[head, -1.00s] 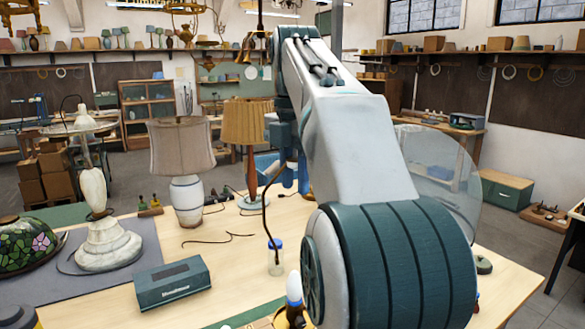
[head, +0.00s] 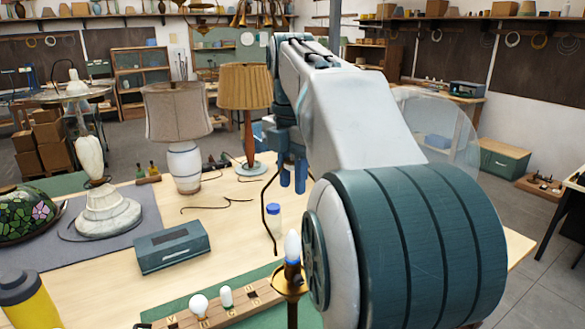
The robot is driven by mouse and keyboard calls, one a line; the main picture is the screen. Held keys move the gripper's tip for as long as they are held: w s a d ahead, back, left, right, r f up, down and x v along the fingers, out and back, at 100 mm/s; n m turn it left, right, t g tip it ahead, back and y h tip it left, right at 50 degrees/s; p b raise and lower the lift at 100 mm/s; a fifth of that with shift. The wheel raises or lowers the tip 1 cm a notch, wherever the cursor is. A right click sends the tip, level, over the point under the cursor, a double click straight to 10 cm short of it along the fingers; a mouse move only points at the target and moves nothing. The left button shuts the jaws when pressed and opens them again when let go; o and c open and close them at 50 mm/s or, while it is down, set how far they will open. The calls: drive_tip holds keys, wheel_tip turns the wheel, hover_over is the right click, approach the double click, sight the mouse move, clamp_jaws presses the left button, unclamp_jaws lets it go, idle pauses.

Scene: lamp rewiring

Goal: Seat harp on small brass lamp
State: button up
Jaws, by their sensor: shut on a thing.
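My gripper (head: 293,182) hangs fingers down at mid-picture, partly behind my own arm. It is shut on the harp (head: 264,205), a thin dark bent wire. The harp's left leg runs down from the fingers, with its lower end left of the bulb; most of its right leg is hidden by my arm. The small brass lamp (head: 290,285) stands at the lower middle, below the gripper in the picture. The harp's lower end looks apart from the lamp, but I cannot judge the depth.
A blue-lidded jar (head: 273,222) stands behind the harp. A wooden block with bulbs (head: 240,305) lies left of the brass lamp. A teal box (head: 173,250), a white lamp (head: 107,212) and two shaded lamps stand farther left and back. The table between them is mostly clear.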

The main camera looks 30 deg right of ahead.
drive_tip(key=shift+f+b, duration=2.75)
drive_tip(key=shift+f, duration=0.5)
drive_tip(key=shift+f+b, duration=0.45)
drive_tip(key=shift+f, duration=0.4)
drive_tip(key=o, duration=1.1)
wheel_tip(320, 180, up, 14)
drive_tip(key=p, duration=0.3)
